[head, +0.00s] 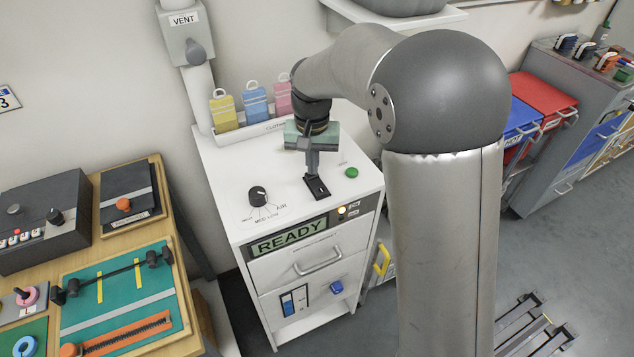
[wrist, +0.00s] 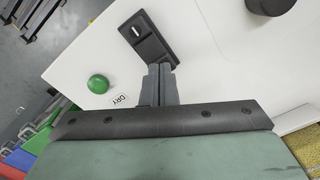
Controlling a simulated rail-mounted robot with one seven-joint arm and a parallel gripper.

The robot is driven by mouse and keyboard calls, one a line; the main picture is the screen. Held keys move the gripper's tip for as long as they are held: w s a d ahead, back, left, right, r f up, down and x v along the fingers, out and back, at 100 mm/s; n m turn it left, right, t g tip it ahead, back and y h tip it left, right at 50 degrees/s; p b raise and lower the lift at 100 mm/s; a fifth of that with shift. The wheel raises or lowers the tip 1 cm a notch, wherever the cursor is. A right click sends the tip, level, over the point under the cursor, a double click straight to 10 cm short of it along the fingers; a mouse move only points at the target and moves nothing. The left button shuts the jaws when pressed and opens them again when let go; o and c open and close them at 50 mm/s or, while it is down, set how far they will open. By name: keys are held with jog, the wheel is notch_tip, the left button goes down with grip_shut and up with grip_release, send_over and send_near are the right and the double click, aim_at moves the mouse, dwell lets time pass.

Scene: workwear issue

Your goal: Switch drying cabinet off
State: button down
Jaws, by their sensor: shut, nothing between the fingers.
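The white drying cabinet (head: 225,200) stands in the middle of the head view, with READY on its front display (head: 288,238). On its top is a black switch plate (head: 317,187) with a small white mark, also in the wrist view (wrist: 140,32). A green button (head: 351,172) lies beside it, also in the wrist view (wrist: 98,84) near a DRY label (wrist: 122,99). My gripper (head: 312,172) points down, shut and empty, its fingertips (wrist: 158,68) close by the plate's near end. I cannot tell whether they touch it.
A black dial (head: 258,196) is on the cabinet top at left. A tray with yellow, blue and pink tags (head: 254,105) stands behind my gripper. A blue rocker panel (head: 294,300) and drawer handle (head: 318,262) are on the front. A wooden bench (head: 182,262) stands to the left.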

jog(key=shift+f+b, duration=0.35)
jog(key=shift+f, duration=0.3)
jog(key=shift+r, duration=0.1)
jog(key=shift+r+p, duration=2.65)
jog(key=shift+r, duration=0.8)
